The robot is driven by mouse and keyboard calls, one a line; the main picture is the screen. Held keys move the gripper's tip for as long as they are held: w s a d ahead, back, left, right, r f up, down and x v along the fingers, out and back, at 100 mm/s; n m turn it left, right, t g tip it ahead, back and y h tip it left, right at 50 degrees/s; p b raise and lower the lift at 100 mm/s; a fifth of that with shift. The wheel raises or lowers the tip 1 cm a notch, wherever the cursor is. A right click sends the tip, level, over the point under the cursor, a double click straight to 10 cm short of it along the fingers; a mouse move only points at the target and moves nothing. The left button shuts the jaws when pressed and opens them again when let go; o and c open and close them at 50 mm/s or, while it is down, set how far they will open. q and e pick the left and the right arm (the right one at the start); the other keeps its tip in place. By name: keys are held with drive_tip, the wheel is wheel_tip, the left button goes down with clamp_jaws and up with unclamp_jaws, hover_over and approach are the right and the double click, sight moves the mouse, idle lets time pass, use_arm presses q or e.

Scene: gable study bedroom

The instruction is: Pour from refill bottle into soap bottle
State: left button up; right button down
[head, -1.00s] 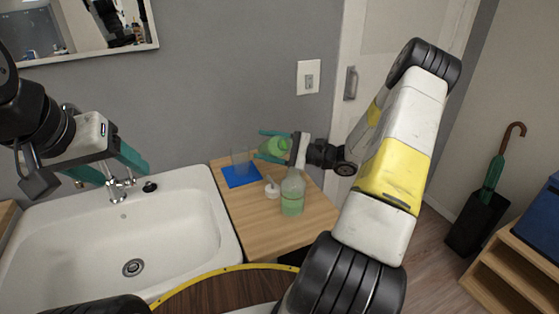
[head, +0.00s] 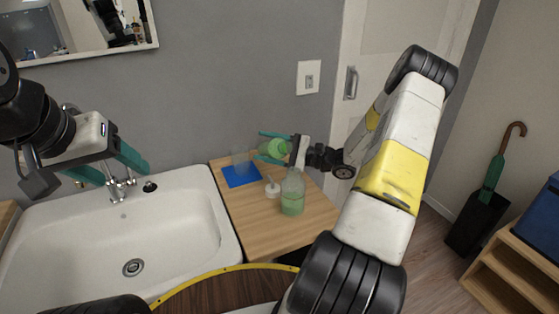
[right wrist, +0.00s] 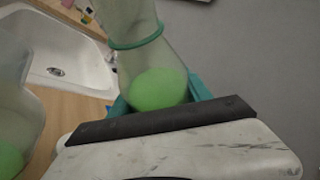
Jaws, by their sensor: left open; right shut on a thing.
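The soap bottle (head: 292,187) is clear with green liquid in its lower part. It stands upright and open on the wooden counter; part of it also shows at the left edge of the right wrist view (right wrist: 14,105). My right gripper (head: 272,147) is shut on the refill bottle (head: 277,148), behind and above the soap bottle. In the right wrist view the refill bottle (right wrist: 138,45) is clear, with bright green liquid gathered at the end near the gripper and a teal ring around it. I cannot tell its exact tilt. My left gripper (head: 108,172) is open and empty over the sink's back edge.
A white pump top (head: 272,190) lies on the wooden counter (head: 262,232) beside the soap bottle. A clear tumbler (head: 240,160) stands on a blue mat (head: 241,177). The white sink (head: 190,215) with its tap is at left. The counter's front is clear.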

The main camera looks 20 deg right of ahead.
drive_tip(key=shift+w+f+n+y, duration=0.15)
drive_tip(key=shift+f+n+y, duration=0.15)
drive_tip(key=shift+f+n, duration=0.15)
idle(1.1)
drive_tip(key=shift+w+r+n+y, duration=0.1)
drive_tip(key=shift+r+n+y, duration=0.5)
drive_tip(key=shift+r+n, duration=0.35)
idle(2.1)
drive_tip(key=shift+s+r+n+g+y, duration=0.45)
drive_tip(key=shift+s+r+n, duration=0.2)
drive_tip(key=shift+n, duration=0.25)
idle(2.6)
